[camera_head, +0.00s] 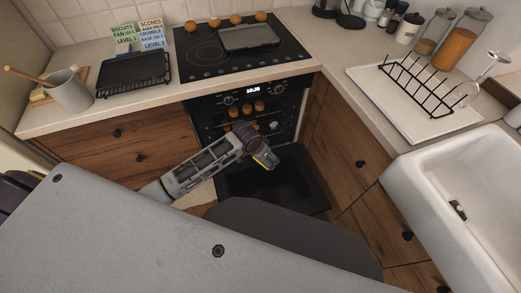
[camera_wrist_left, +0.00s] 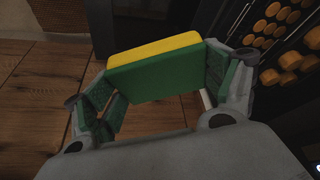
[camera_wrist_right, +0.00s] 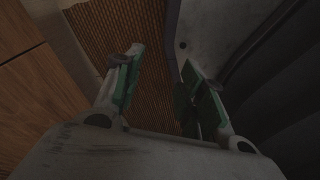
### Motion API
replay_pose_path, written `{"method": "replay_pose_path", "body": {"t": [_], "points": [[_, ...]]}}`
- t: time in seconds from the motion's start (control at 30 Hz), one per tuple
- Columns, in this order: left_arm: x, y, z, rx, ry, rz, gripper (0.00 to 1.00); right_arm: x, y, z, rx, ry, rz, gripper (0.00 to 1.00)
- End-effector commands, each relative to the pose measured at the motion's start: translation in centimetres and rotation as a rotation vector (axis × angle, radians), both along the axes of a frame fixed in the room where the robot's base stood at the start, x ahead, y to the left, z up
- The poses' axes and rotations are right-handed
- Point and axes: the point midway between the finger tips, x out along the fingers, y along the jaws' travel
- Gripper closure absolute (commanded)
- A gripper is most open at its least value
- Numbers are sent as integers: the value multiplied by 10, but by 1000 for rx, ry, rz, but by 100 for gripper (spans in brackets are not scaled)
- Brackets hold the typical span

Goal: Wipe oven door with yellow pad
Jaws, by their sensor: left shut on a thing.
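The pad (camera_wrist_left: 155,83), yellow on one face and green on the other, is held between the fingers of my left gripper (camera_head: 262,158). In the head view the pad shows small at the gripper's tip, over the open oven door. The oven door (camera_head: 290,185) is folded down, its dark inner face up, partly hidden by my left arm and body. I cannot tell whether the pad touches the door. My right gripper (camera_wrist_right: 158,68) is open and empty in the right wrist view; it does not show in the head view.
The oven (camera_head: 285,110) stands open with several round brown baked items inside. Wooden drawers (camera_head: 345,150) flank it. On the counter are a hob with a tray (camera_head: 248,37), a black rack (camera_head: 133,75), a dish rack (camera_head: 425,88) and jars. The white sink (camera_head: 455,185) is at right.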

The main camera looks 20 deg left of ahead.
Motion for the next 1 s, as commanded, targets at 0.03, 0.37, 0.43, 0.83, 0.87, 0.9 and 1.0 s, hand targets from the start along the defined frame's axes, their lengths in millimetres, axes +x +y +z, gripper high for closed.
{"method": "replay_pose_path", "body": {"t": [0.03,0.37,0.43,0.83,0.87,0.9,1.0], "points": [[0,-2,-16,2,2,-21,35,6,1,-4,1,-5,0,60],[-5,-17,-87,-3,3,-159,35,39,9,-2,6,-19,-1,60],[-6,-19,-102,-3,2,-187,35,45,11,-1,7,-22,-2,60],[-16,-27,-186,-6,0,-332,35,80,19,9,14,-39,-3,60],[-17,-27,-192,-7,-1,-342,35,82,20,10,14,-41,-3,60],[-18,-28,-201,-6,-2,-356,35,85,20,11,16,-42,-4,60],[-20,-28,-221,-7,-3,-388,35,93,22,15,17,-47,-4,60]]}}
